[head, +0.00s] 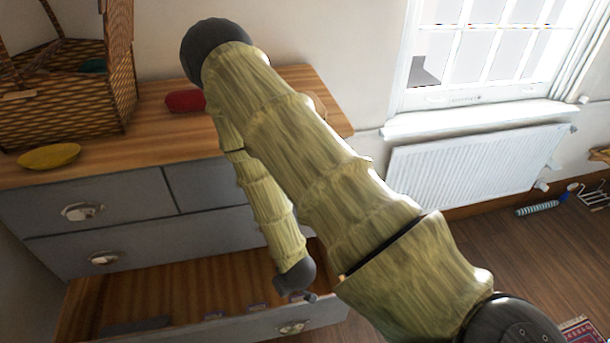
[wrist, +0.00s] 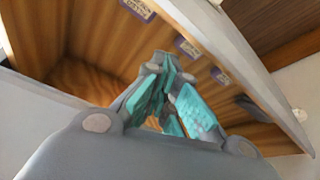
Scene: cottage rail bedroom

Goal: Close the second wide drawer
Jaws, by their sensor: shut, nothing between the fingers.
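The second wide drawer (head: 200,285) is pulled open at the bottom of the grey dresser, below a shut wide drawer (head: 150,243). Its wooden inside shows, and its grey front has a metal handle (head: 292,327). My gripper (head: 303,296) hangs at the open drawer, near the right part of its front; the head view does not show clearly whether it touches. In the wrist view, my gripper (wrist: 178,105) is shut and empty, its teal-padded fingers against the drawer's wooden inside. The drawer's grey front edge (wrist: 235,55) runs diagonally past them.
Small labelled items (wrist: 188,48) and a dark item (head: 136,326) are in the drawer. A wicker basket (head: 75,90), a yellow dish (head: 48,156) and a red object (head: 185,101) stand on the dresser top.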

